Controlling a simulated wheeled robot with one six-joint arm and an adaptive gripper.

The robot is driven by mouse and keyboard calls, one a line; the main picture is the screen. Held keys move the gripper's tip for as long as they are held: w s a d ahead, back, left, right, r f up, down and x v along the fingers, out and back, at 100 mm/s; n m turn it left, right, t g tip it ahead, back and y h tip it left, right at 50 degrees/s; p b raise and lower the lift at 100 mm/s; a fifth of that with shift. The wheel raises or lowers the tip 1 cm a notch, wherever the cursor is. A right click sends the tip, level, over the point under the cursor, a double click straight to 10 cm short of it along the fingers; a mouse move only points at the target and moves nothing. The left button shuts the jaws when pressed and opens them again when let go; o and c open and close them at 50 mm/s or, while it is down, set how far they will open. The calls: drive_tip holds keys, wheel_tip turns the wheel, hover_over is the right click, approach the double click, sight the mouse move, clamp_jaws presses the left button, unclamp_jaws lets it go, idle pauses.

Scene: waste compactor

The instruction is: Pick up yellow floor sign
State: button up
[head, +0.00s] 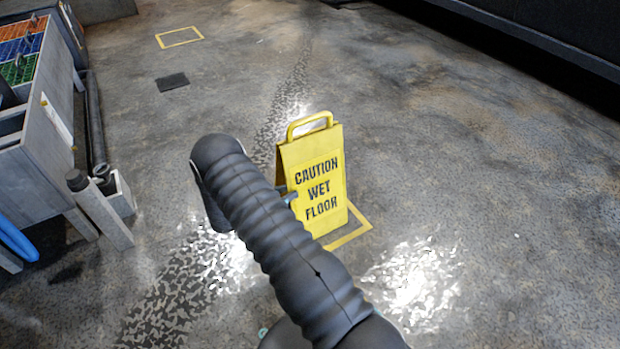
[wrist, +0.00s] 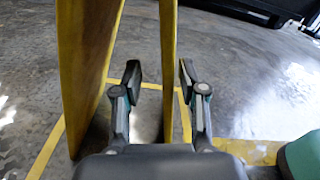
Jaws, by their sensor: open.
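The yellow floor sign (head: 318,180) stands upright on the concrete floor, its two panels spread and its handle on top. Its front panel reads "CAUTION WET FLOOR". In the wrist view, one thin yellow panel of the sign (wrist: 168,60) is seen edge-on between the two fingers of my gripper (wrist: 159,76). The other panel is to the left, outside the fingers. My gripper is open, with a gap showing on each side of the panel. In the head view, my arm hides most of the gripper and the sign's left lower part.
A yellow taped outline (head: 350,236) lies on the floor around the sign's base. A grey cabinet (head: 40,165) with coloured bins stands at the left. A dark flat patch (head: 172,82) and another yellow square (head: 180,37) lie behind. The floor to the right is clear.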

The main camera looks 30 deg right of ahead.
sight(306, 185)
drive_tip(key=shift+s+d, duration=0.2)
drive_tip(key=shift+d, duration=1.5)
drive_tip(key=shift+s+d, duration=0.15)
drive_tip(key=shift+d, duration=1.5)
clamp_jaws()
drive_tip(key=shift+r, duration=0.1)
